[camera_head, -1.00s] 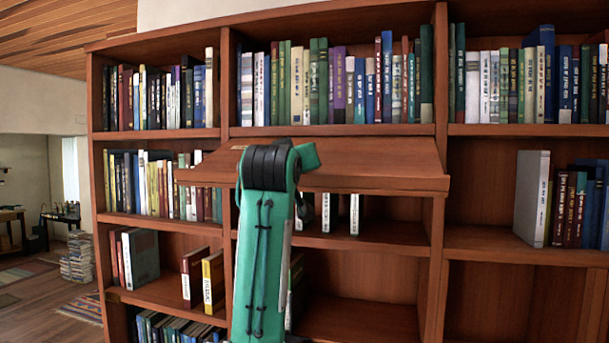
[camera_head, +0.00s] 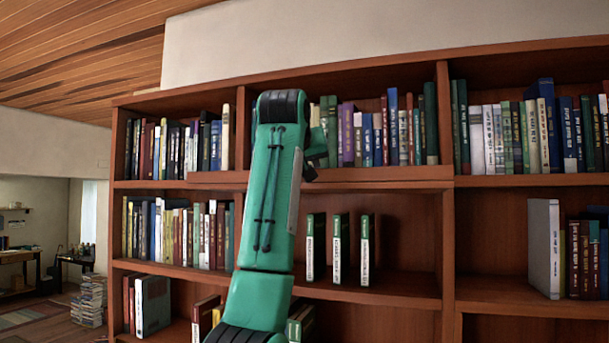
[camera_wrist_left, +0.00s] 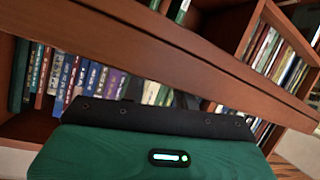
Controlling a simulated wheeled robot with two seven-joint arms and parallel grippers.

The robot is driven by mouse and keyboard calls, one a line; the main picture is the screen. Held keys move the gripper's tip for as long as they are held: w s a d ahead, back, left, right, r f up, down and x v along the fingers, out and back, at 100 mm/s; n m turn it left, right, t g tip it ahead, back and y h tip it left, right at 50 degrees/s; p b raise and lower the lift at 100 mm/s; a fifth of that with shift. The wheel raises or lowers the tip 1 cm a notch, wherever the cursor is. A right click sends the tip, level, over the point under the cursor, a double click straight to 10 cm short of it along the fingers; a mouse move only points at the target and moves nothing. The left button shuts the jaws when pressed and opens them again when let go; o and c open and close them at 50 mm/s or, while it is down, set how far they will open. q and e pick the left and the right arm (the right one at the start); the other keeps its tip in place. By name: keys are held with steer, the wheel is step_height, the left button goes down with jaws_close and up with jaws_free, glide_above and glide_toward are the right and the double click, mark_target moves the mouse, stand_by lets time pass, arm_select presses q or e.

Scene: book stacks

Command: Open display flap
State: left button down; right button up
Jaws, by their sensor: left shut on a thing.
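The display flap (camera_head: 390,180) is a reddish-brown wooden board in the middle column of the bookcase. In the head view it is raised to about level and shows nearly edge-on, below the top row of books. The compartment under it is open to view, with three green and white books (camera_head: 340,248) standing inside. My left gripper (camera_head: 312,165) is at the flap's front edge, shut on it; its fingertips are mostly hidden. In the left wrist view a wooden board (camera_wrist_left: 200,70), apparently the flap, runs diagonally close to the gripper. My right gripper is out of view.
Rows of books fill the upper shelves on both sides of the flap. A grey-white book (camera_head: 543,248) stands on the right shelf. The floor at the far left has a book stack (camera_head: 88,302) and a desk.

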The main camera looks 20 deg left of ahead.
arm_select(q)
steer(key=shift+r, duration=0.1)
stand_by(0.4)
steer(key=c, duration=1.3)
jaws_free()
steer(key=shift+d, duration=0.1)
steer(key=shift+o, duration=0.9)
steer(key=shift+w, duration=0.15)
steer(key=shift+d, duration=0.2)
